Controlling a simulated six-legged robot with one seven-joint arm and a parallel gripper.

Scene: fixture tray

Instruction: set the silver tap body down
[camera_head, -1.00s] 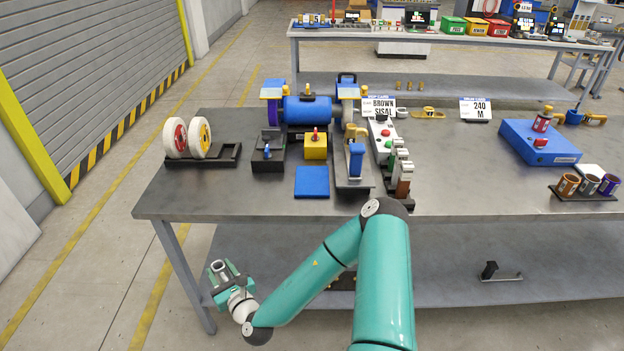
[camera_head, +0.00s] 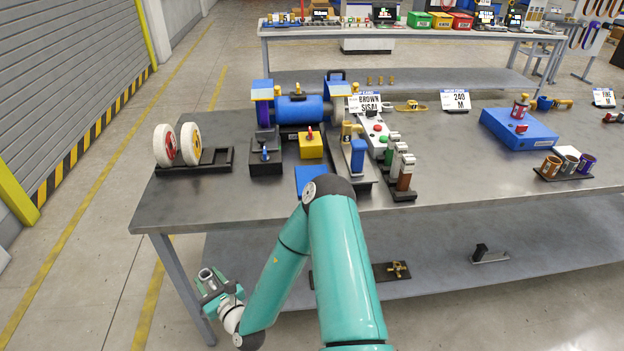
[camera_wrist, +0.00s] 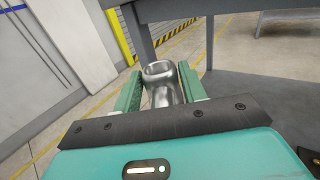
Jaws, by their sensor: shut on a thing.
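The silver tap body (camera_wrist: 162,84) is a shiny metal piece with a round open mouth. It sits between the two green fingers of my gripper (camera_wrist: 158,92) in the wrist view, and the fingers are shut on it. In the head view my gripper (camera_head: 215,287) is low at the left, off the table's front left corner and below the tabletop height. The tap body (camera_head: 207,275) shows there as a small grey shape between the fingers. Its lower part is hidden by the gripper.
The lower shelf (camera_head: 440,262) carries a brass fitting (camera_head: 398,269) and a dark bracket (camera_head: 489,255). A table leg (camera_head: 183,288) stands close to my gripper.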

